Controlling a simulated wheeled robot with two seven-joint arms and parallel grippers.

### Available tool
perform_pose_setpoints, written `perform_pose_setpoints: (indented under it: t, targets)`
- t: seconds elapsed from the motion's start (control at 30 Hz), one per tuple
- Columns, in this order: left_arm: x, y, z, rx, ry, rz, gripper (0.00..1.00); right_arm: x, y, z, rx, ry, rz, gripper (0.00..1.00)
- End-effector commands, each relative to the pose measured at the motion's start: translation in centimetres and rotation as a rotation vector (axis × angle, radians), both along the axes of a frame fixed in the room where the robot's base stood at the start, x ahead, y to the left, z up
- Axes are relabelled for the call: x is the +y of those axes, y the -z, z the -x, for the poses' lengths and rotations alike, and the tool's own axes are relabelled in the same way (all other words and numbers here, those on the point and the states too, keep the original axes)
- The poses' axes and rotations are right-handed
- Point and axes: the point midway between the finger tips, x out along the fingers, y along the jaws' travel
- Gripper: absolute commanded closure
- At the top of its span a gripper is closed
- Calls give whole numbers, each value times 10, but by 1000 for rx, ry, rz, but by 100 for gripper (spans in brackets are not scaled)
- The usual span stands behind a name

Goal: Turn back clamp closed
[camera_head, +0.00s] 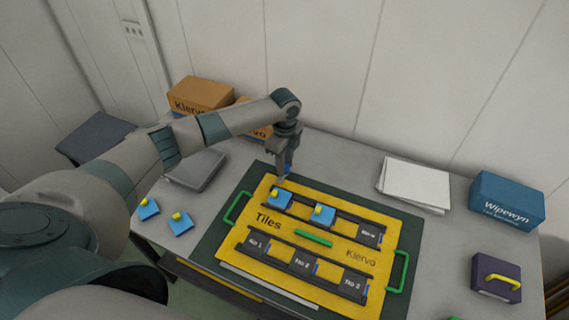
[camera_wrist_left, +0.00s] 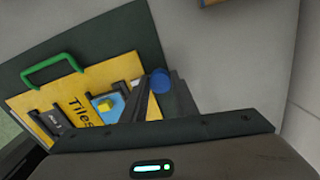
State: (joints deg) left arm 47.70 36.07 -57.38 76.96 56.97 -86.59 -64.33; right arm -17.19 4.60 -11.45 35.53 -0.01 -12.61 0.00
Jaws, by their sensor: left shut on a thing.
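My left gripper (camera_head: 283,178) points down at the back left corner of the yellow Tiles board (camera_head: 335,252). It is shut on a blue clamp part (camera_head: 289,168), which shows as a round blue end beside the dark fingers in the left wrist view (camera_wrist_left: 160,81). The fingers hide most of the clamp, so I cannot tell its angle. Just in front of the gripper, a blue tile with a yellow knob (camera_head: 279,198) sits in the back row. A second such tile (camera_head: 323,215) sits to its right. My right gripper is not in view.
The board has green handles (camera_head: 402,272) and lies on a dark green mat (camera_head: 407,222). Two loose blue tiles (camera_head: 180,224) lie left of it. White paper (camera_head: 415,184), a blue Wipewyn box (camera_head: 506,200) and a purple block (camera_head: 497,277) stand right. Orange boxes (camera_head: 200,95) stand behind.

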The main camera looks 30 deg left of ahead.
Motion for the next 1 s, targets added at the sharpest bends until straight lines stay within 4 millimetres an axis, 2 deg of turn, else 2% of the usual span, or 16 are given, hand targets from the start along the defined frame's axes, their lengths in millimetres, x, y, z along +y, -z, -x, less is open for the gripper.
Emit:
perform_pose_setpoints:
  t: [0.33,0.37,0.4,0.43,0.77,1.0]
  targets:
    - [0,-2,-1,-4,4,0,96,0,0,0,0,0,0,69]
    - [0,-2,-1,-4,4,0,67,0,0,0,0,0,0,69]
    - [0,-2,-1,-3,4,0,57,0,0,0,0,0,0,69]
    - [0,-1,-1,-3,3,0,55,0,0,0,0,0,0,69]
    - [0,-1,0,-1,3,0,55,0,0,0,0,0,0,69]
    - [0,-15,-1,-3,4,0,55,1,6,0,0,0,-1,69]
